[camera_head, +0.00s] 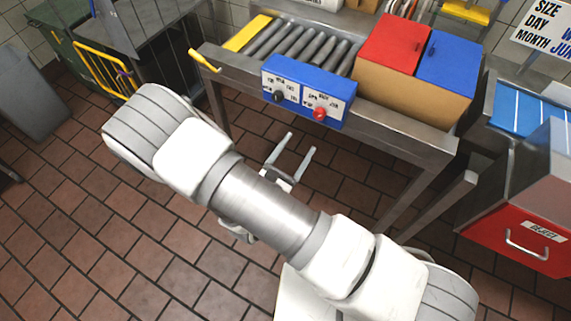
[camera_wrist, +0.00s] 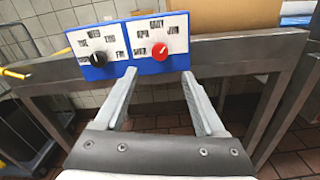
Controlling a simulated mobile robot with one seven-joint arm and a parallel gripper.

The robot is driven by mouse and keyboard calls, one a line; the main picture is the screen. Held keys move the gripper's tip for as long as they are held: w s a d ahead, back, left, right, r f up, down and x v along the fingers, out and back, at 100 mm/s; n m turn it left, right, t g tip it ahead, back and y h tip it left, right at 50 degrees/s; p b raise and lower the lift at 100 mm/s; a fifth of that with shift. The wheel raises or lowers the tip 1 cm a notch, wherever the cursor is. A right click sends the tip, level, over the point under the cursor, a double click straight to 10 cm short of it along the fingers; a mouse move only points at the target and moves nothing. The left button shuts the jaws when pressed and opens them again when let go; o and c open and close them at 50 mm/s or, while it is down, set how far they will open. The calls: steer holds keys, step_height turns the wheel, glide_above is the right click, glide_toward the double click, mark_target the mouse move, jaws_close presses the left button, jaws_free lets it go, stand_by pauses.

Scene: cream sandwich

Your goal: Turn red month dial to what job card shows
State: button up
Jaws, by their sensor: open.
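The red month dial (camera_head: 319,113) is on the right half of a blue box with white label plates (camera_head: 290,95) on the front of the steel conveyor table. The dial also shows in the wrist view (camera_wrist: 159,51), with month labels around it, JUN at its upper right. I cannot tell which label it points at. My gripper (camera_head: 302,143) is open and empty, below and in front of the box. In the wrist view its fingertips (camera_wrist: 158,74) lie just below the red dial, apart from it. The job card (camera_head: 545,30) at upper right is cut off; its month line begins JUN.
A black dial (camera_wrist: 98,59) sits left of the red one, among day labels. Red (camera_head: 394,43) and blue (camera_head: 449,58) bins stand on the table's right. A red drawer unit (camera_head: 510,225) is at right. The tiled floor before the table is clear.

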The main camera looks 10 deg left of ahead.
steer(key=v, duration=0.6)
stand_by(0.4)
steer(key=s+d+r+m+g+h, duration=0.1)
steer(key=d+r+m+g+h, duration=0.4)
steer(key=d+r+m+g, duration=1.1)
steer(key=s+d+r+m+t+y, duration=0.2)
steer(key=s+r+m+y, duration=0.1)
steer(key=r+m+y, duration=0.2)
steer(key=s+d+r+m+t+y, duration=0.2)
steer(key=s+r+m+y, duration=0.1)
steer(key=r+m+y, duration=0.3)
step_height(320, 180, up, 3)
steer(key=shift+s+d+f+m+t, duration=0.1)
steer(key=shift+s+d+m+t, duration=0.2)
steer(key=shift+m, duration=0.9)
